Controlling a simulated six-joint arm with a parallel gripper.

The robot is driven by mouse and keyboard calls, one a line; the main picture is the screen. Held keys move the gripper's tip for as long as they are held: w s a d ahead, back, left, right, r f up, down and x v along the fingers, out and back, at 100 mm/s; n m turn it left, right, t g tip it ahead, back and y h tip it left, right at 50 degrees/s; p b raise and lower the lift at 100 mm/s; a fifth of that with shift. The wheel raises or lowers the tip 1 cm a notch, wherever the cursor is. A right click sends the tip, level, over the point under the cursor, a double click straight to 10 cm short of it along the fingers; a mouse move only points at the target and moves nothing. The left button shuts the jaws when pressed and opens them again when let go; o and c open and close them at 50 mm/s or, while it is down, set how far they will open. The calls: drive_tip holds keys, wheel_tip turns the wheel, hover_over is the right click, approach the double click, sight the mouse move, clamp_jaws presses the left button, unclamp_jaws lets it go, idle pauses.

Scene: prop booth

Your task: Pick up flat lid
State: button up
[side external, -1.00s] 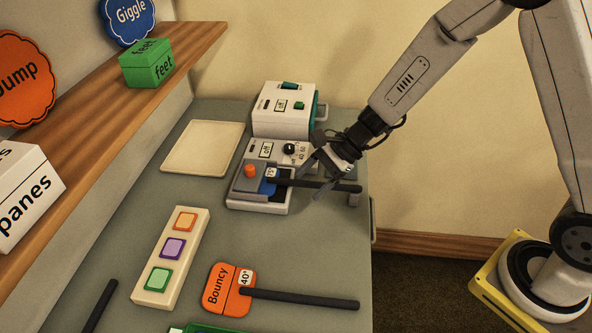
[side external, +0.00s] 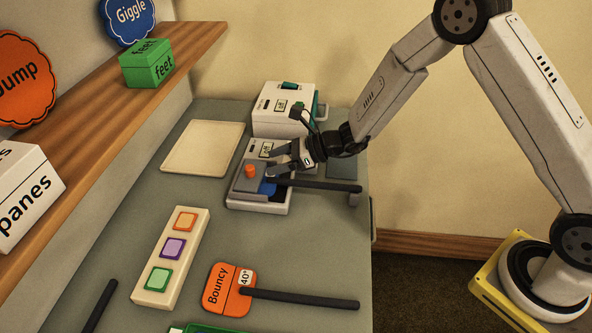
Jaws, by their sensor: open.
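A flat grey lid (side external: 241,184) with an orange knob (side external: 250,170) lies over the front left part of a white device (side external: 276,208). A blue piece (side external: 267,187) shows beside the lid, partly covered, with a dark rod (side external: 320,185) running right from it. My gripper (side external: 272,163) is open. Its fingers point left, just right of the orange knob, with no visible hold on the lid. Whether a finger touches the knob is unclear. My gripper hides part of the device's panel.
A white box (side external: 283,125) stands behind the device. A cream tray (side external: 203,148) lies behind left. A block with three coloured buttons (side external: 185,214), an orange "Bouncy" paddle (side external: 214,290) and another dark rod (side external: 100,305) lie in front. A wooden shelf (side external: 95,110) runs along the left.

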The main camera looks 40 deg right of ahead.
sight(250, 166)
drive_tip(key=shift+x, duration=3.5)
clamp_jaws()
